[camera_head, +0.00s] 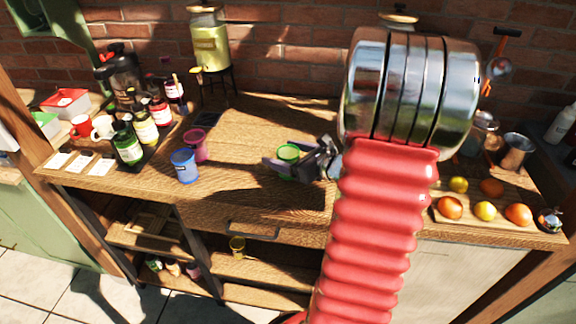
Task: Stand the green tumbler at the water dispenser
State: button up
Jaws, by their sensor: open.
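The green tumbler (289,153) stands near the middle of the wooden table, with its rim and part of its side showing. My gripper (282,166) is open at the tumbler, its jaws low around it. Whether they touch it cannot be told, and the gripper hides part of its lower side. A glass water dispenser (210,45) with yellow-green liquid and a tap stands on a dark stand at the back left. A dark flat square (208,119) lies on the table in front of it.
A blue tumbler (184,166) and a magenta tumbler (195,146) stand left of my gripper. Bottles (127,148) and mugs crowd the left end. Fruit on a board (467,219) lies at right. The tabletop between the green tumbler and dispenser looks mostly clear. My arm hides the right middle.

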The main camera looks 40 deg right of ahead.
jog(key=shift+x, duration=1.15)
jog(key=shift+c, duration=0.6)
jog(key=c, duration=1.1)
jog(key=shift+r, duration=0.1)
notch_tip(320, 180, up, 10)
